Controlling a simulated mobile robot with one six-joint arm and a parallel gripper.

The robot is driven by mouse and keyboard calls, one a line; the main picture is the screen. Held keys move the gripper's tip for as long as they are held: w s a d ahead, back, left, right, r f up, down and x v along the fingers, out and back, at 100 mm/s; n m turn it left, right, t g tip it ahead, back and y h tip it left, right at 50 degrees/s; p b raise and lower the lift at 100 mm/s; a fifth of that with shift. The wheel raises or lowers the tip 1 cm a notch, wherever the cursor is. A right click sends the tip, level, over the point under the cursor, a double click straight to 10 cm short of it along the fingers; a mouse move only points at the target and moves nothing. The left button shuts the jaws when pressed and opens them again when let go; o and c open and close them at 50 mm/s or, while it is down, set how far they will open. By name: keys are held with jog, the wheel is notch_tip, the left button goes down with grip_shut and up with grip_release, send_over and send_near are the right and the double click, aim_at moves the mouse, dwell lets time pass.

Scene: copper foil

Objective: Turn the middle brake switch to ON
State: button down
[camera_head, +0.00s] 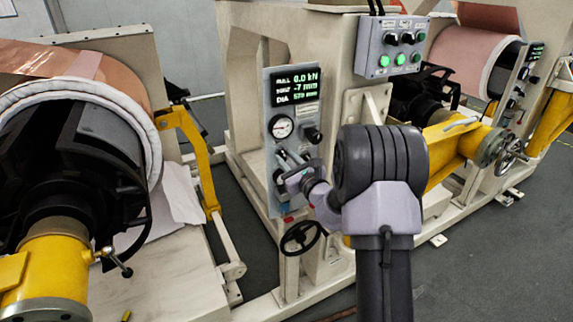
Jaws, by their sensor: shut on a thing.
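The middle grey control panel (270,205) stands upright on the machine frame. It has a lit display (296,86), a round gauge (282,127) and a dark knob (313,135). My gripper (284,160) is at the panel just below the gauge, shut on a switch there. I take this for the brake switch; its handle is mostly hidden by the fingers. Its ON or OFF position cannot be read. A dark knob also shows at the panel's left edge (278,177), beside my fingers.
A grey box with green lamps (390,48) is above right. A handwheel (300,237) sits under the panel. Copper rolls stand at left (110,70) and right (465,52). A yellow arm (200,160) stands left of the panel. Another panel (520,88) is at right.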

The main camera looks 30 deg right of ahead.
jog(key=shift+f+n+b, duration=0.1)
jog(key=shift+n+b, duration=0.9)
jog(key=shift+n, duration=0.5)
jog(key=c, duration=1.5)
grip_release()
jog(key=shift+c, duration=0.2)
jog(key=shift+s, duration=0.15)
jog(key=s+p, duration=0.2)
jog(key=s, duration=1.5)
jog(key=shift+d, duration=0.3)
jog(key=shift+s, duration=0.1)
